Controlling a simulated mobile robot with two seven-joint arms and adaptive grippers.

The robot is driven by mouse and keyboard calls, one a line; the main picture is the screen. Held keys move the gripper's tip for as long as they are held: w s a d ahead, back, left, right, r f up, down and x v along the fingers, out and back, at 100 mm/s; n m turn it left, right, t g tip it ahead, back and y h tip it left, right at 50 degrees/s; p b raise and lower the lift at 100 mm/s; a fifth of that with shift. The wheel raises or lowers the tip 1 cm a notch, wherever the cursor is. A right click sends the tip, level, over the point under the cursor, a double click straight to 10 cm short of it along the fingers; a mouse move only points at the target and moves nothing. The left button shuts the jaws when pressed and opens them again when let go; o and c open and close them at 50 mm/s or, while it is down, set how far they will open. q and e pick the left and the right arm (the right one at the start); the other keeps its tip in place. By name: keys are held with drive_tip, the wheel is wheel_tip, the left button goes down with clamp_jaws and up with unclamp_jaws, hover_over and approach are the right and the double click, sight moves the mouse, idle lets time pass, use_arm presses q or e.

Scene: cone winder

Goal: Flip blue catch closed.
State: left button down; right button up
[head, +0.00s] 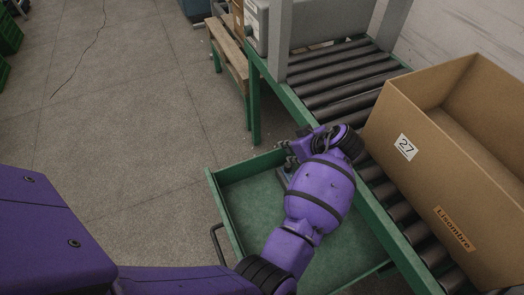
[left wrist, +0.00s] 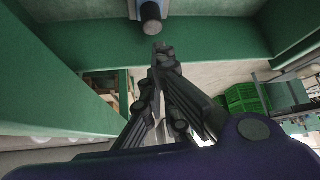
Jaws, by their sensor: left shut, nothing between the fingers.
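My left arm reaches over an open green drawer (head: 240,185) below the roller conveyor in the head view. My left gripper (head: 287,153) is at the drawer's far side, partly hidden by its own wrist. In the left wrist view the gripper (left wrist: 163,54) is shut and empty, its dark fingertips together. Just beyond the tips is a dark cylindrical knob (left wrist: 151,18) below a small blue part (left wrist: 152,6), which may be the blue catch. A small gap shows between tips and knob. The catch cannot be made out in the head view. My right gripper is not in view.
A cardboard box (head: 404,118) labelled 27 stands on the conveyor rollers (head: 340,84) at the right. A wooden bench (head: 228,52) stands behind. Green crates (head: 9,34) are at the far left; the floor (head: 130,100) between is clear. Green walls (left wrist: 90,35) surround the gripper.

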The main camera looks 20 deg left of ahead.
sight(278, 151)
use_arm(q)
drive_tip(key=shift+x, duration=2.2)
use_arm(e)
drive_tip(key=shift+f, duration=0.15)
use_arm(q)
drive_tip(key=shift+w, duration=0.1)
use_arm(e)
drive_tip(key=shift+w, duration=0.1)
